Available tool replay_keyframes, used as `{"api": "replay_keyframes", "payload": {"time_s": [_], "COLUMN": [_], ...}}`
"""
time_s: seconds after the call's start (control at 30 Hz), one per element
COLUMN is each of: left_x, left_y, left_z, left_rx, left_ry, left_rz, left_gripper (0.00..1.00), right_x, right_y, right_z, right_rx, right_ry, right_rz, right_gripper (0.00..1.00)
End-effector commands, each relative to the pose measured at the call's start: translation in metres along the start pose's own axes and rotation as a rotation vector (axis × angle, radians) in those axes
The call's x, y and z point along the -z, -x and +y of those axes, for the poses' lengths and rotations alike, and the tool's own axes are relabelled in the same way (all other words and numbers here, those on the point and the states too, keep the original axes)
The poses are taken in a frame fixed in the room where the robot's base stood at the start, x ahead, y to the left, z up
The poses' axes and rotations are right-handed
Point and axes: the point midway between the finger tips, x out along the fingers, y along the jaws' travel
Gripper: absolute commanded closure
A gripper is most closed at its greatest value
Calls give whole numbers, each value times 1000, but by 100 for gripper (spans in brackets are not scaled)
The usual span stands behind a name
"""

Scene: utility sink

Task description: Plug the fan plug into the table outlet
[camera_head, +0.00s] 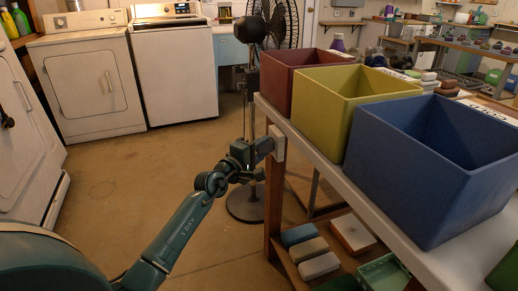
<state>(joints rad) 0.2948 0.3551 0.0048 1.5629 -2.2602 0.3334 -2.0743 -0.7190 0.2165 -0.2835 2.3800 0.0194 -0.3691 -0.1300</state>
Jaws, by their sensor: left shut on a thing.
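My left gripper (262,148) is shut at the end of the table, with its tips at a pale outlet box (278,143) fixed by the table leg. The fan plug is too small and too covered by the gripper to make out, so I cannot tell how far it sits in the outlet. The black standing fan (275,25) is behind, with its pole and round base (245,203) on the floor. My right gripper is not in view.
Red (304,65), yellow (340,95) and blue (430,165) bins stand on the table. Bricks and a green tray (382,274) lie on its lower shelf. White washers (178,75) line the back wall. The floor at left centre is clear.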

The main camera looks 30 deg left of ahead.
Motion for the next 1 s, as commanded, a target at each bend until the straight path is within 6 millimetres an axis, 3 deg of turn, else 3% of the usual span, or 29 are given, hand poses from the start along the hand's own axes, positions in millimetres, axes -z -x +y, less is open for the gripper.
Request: {"api": "replay_keyframes", "payload": {"time_s": [0.13, 0.17, 0.47, 0.83, 1.0], "left_x": [-2, -2, -2, -2, -2], "left_y": [-3, -3, -3, -2, 29], "left_z": [1, 1, 1, 0, 1], "left_rx": [-2, -2, -1, 0, 3], "left_ry": [1, 1, 0, 0, -2], "left_rz": [-1, -1, -1, -1, -2], "left_gripper": [100, 69, 45, 44, 44], "right_x": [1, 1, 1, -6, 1], "right_y": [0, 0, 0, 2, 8], "right_z": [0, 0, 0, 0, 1], "right_rx": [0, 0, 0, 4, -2], "right_ry": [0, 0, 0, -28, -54], "right_rz": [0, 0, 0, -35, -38], "right_gripper": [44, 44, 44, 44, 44]}}
